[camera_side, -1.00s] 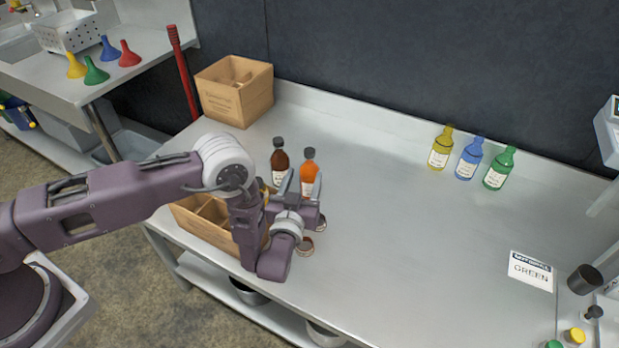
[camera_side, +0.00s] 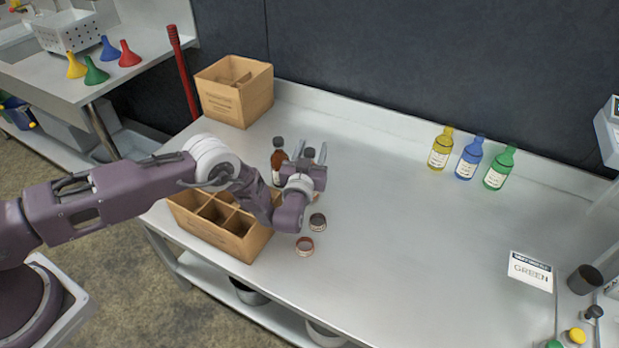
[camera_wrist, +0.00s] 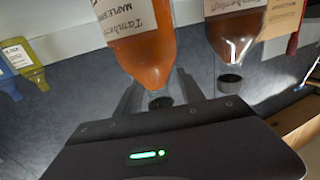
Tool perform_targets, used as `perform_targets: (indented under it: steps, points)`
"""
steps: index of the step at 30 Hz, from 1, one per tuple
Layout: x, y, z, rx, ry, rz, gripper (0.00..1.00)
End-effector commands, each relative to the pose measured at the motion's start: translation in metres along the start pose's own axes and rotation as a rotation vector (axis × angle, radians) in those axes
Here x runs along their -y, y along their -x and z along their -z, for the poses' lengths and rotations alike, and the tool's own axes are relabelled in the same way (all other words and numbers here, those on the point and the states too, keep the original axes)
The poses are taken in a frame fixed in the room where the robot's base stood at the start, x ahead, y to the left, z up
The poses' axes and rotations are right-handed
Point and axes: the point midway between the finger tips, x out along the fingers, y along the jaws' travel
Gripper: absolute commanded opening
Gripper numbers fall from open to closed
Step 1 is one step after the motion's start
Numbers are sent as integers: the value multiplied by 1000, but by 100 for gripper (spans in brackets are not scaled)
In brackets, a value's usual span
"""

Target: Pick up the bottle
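An orange syrup bottle (camera_wrist: 148,55) with a dark cap and a white label fills the upper middle of the wrist view. In the side view it is mostly hidden behind my gripper (camera_side: 311,153), and only its dark cap (camera_side: 309,153) shows clearly. My gripper's fingers stand on either side of the bottle's neck and cap, with gaps visible in the wrist view (camera_wrist: 160,92). The fingers look open, and the bottle appears upright on the bench. A dark brown bottle (camera_side: 278,160) stands just left of it; it also shows in the wrist view (camera_wrist: 234,40).
Another box (camera_side: 235,100) stands at the back left. Yellow, blue (camera_side: 468,160) and green bottles stand at the back right. The bench's middle is clear.

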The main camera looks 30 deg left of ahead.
Motion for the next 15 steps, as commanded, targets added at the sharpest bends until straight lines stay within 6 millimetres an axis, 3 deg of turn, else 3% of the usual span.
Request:
perform_targets:
  steps: [1,6,15]
  points:
    - [0,0,0,0,0,0,34]
    - [0,0,0,0,0,0,0]
    - [0,0,0,0,1,0,0]
